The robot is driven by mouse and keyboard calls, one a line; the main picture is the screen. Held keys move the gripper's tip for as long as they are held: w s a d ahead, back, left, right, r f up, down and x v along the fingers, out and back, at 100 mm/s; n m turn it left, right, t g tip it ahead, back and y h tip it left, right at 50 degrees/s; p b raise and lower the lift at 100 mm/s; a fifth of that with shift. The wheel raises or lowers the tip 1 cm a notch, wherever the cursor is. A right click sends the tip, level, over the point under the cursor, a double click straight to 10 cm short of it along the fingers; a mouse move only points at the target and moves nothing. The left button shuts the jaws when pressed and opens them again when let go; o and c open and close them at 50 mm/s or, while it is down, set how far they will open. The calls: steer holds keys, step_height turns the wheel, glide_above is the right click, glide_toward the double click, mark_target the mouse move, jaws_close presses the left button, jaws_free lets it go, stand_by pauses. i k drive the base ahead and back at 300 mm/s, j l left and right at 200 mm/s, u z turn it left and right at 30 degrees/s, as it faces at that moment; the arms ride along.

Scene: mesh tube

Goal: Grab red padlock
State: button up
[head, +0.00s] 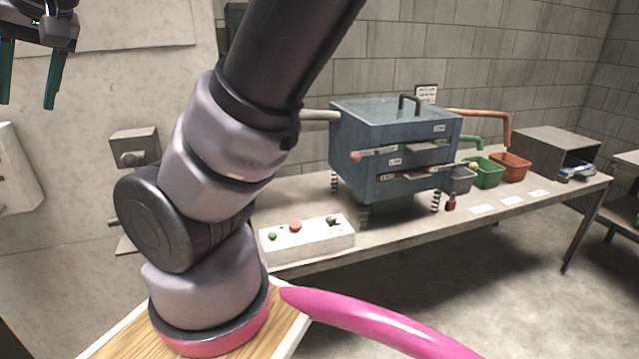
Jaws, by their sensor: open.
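A small red padlock (450,203) shows near the front edge of the long table, just right of the blue machine's front right spring leg. It is small in the view, and I cannot tell whether it hangs or rests on the tabletop. My gripper (29,100) is at the top left, with two teal fingers spread apart and pointing down. It is empty and far from the padlock. The upper part of the gripper is cut off by the picture's edge.
The blue machine (390,136) stands on springs on the table (400,228). A white button box (307,240) is at its left. Grey (461,181), green (488,172) and orange (511,166) bins and a grey box (545,150) are at the right. Flat white labels lie before the bins.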

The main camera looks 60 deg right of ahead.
mark_target(450, 205)
steer(key=z, duration=3.2)
steer(key=i+l+z, duration=0.25)
steer(key=i+l, duration=0.2)
steer(key=i+l+z, duration=0.3)
steer(key=i, duration=0.35)
